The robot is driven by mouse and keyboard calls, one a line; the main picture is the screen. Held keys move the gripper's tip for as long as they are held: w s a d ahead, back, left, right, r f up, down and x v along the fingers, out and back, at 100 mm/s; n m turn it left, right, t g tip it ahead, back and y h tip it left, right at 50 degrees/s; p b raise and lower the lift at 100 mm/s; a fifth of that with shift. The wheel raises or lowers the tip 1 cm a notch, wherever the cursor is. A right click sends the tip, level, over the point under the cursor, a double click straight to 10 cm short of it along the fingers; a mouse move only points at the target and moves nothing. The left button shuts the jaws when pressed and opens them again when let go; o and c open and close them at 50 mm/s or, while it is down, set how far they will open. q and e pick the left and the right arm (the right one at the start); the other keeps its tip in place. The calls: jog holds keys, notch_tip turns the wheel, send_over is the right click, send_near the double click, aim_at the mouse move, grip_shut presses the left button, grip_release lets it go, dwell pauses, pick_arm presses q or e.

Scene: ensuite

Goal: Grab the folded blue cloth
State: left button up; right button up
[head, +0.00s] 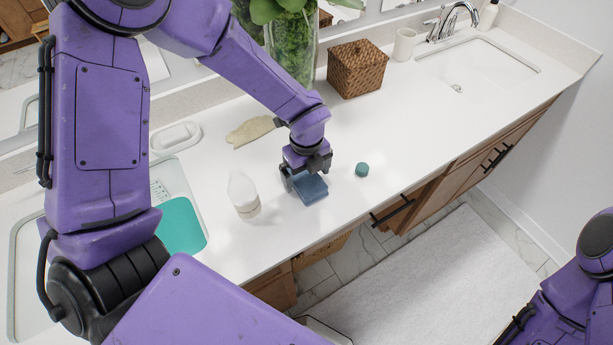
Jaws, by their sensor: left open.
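The folded blue cloth (311,191) lies on the white counter (400,130) near its front edge. My left gripper (306,180) points down at the cloth, with its dark fingers at the cloth's left and back edges. It is open. It covers part of the cloth's far side, and I cannot tell whether the fingers touch it. Part of my right arm shows at the lower right; the fingers of the right gripper cannot be made out.
A white bottle (243,195) stands left of the cloth and a small teal cap-like thing (362,170) lies right of it. Behind are a beige cloth (250,131), a soap dish (176,137), a glass vase (292,55) and a wicker box (357,69).

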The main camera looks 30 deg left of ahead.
pick_arm(q)
jog(key=shift+s, duration=0.1)
jog(key=c, duration=1.1)
